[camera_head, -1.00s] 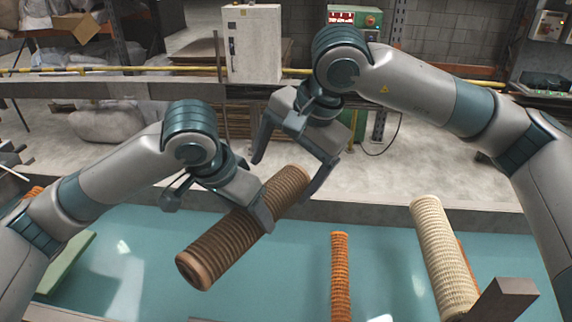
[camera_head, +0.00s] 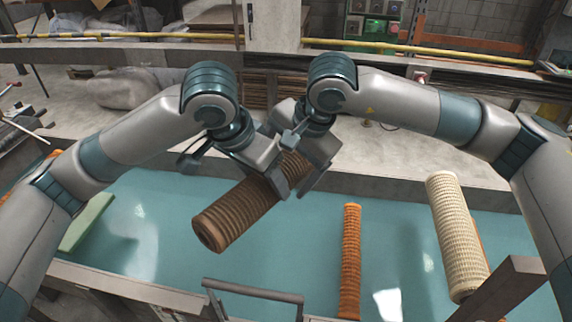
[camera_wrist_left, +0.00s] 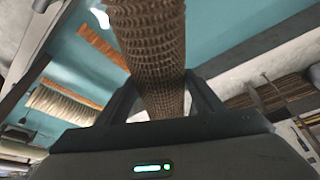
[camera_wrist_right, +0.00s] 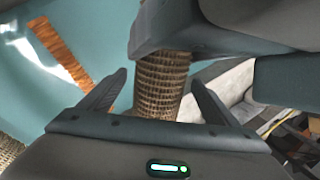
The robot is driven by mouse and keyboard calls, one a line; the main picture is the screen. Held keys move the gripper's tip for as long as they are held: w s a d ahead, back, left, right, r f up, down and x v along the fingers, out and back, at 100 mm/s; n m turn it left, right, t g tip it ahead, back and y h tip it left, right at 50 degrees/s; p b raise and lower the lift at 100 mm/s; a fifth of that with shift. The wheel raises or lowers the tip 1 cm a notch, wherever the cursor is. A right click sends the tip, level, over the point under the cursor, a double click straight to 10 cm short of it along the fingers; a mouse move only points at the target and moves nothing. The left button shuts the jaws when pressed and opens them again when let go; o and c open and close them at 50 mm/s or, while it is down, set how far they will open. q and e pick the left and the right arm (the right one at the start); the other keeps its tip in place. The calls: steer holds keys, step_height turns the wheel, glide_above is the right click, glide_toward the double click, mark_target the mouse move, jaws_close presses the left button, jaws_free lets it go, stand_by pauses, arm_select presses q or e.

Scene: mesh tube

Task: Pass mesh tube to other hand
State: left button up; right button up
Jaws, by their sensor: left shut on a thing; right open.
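The brown ribbed mesh tube (camera_head: 235,214) is held tilted in the air above the teal surface, its near end to the lower left. My left gripper (camera_head: 275,180) is shut on its middle; the tube also runs between the fingers in the left wrist view (camera_wrist_left: 150,55). My right gripper (camera_head: 312,180) is at the tube's upper right end, close beside the left gripper. In the right wrist view the tube (camera_wrist_right: 162,85) lies between the right gripper's open fingers (camera_wrist_right: 155,92), with a gap on each side. The left gripper hides part of the tube there.
An orange ribbed tube (camera_head: 350,260) and a cream mesh tube (camera_head: 457,235) lie on the teal surface (camera_head: 140,225) to the right. A green block (camera_head: 88,222) lies at the left. A dark metal handle (camera_head: 252,290) stands at the front edge.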

steer(key=c, duration=1.3)
arm_select(q)
steer(key=o, duration=1.5)
steer(key=shift+c, duration=0.2)
arm_select(e)
steer(key=shift+c, duration=0.8)
arm_select(q)
steer(key=shift+r, duration=0.1)
steer(key=v, duration=1.2)
steer(key=shift+w, duration=0.1)
